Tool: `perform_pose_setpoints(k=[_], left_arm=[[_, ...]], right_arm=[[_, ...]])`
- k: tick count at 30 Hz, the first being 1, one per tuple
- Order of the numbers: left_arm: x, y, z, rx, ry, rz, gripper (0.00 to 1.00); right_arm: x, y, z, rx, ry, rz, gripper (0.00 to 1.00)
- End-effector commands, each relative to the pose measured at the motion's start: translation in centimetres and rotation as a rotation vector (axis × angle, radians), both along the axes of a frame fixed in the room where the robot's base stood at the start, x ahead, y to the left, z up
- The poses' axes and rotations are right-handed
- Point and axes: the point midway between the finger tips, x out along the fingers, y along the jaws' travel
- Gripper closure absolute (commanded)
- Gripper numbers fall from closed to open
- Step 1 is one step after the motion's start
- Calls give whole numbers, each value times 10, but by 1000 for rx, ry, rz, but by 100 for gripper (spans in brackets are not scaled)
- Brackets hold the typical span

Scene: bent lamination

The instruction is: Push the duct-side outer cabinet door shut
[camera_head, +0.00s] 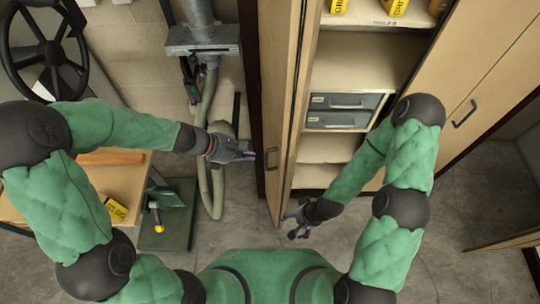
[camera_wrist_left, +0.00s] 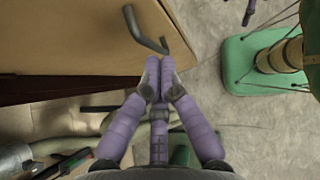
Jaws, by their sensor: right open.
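The duct-side outer cabinet door (camera_head: 275,90) is a tan panel standing open, seen nearly edge-on in the head view. Its dark handle (camera_head: 272,158) is near the lower end. My left gripper (camera_head: 252,155) is just left of the door at handle height. In the left wrist view its purple fingertips (camera_wrist_left: 159,72) are together, with nothing visible between them, close to the handle (camera_wrist_left: 146,32) on the tan panel (camera_wrist_left: 75,35). Whether they touch it is unclear. My right gripper (camera_head: 293,219) is open and empty, low on the door's right side, in front of the cabinet.
The open cabinet holds grey drawers (camera_head: 342,110) and yellow boxes (camera_head: 394,8). Another closed door (camera_head: 480,85) is at the right. The floor in front is clear.

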Motion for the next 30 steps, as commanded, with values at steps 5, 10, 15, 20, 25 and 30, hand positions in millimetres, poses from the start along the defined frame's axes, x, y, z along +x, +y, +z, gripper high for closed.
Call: perform_pose_setpoints(k=[5, 10, 15, 20, 25, 30], left_arm=[[6, -24, -27, 0, 1, -4, 100], [11, -48, -33, 0, -1, -6, 100], [17, -63, -32, 1, -3, -1, 100], [18, -70, -32, 1, -2, -2, 100], [18, -70, -32, 1, -2, -1, 100], [18, -70, -32, 0, -1, 0, 100]], right_arm=[[0, 0, -12, 0, 0, 0, 12], [0, 0, -14, 0, 0, 0, 12], [0, 0, -14, 0, 0, 0, 12], [0, 0, -14, 0, 0, 0, 12], [0, 0, -14, 0, 0, 0, 12], [0, 0, -15, 0, 0, 0, 12]])
